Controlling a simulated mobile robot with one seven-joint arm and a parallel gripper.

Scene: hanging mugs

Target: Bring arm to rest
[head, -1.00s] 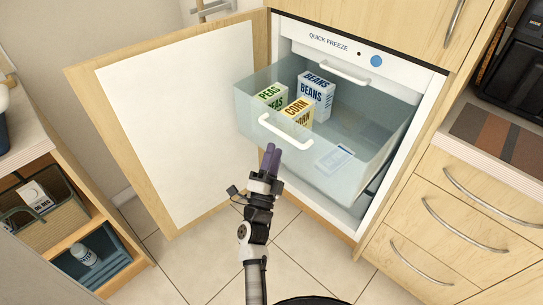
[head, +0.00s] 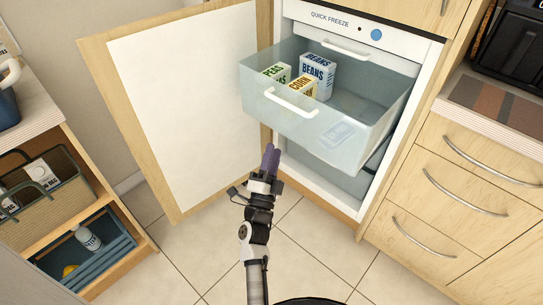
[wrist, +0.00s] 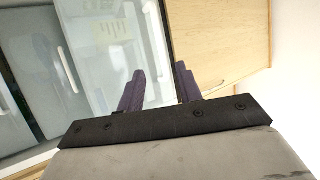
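My arm reaches up from the bottom of the head view. My gripper (head: 270,151) is in front of and below the pulled-out freezer drawer (head: 262,112), apart from its white handle (head: 290,103). Its two purple fingers show in the wrist view (wrist: 160,85) with a gap between them and nothing held. The drawer holds a PEAS box (head: 277,72), a CORN box (head: 301,88) and a BEANS box (head: 317,75). The wrist view also shows the drawer and its handle (wrist: 66,70) at the left.
The freezer door (head: 170,105) stands open left of my arm. Wooden drawers (head: 465,185) with metal handles are at the right. A shelf at the left holds a basket (head: 50,205) and a blue crate (head: 110,262). The tiled floor (head: 310,240) around my arm is clear.

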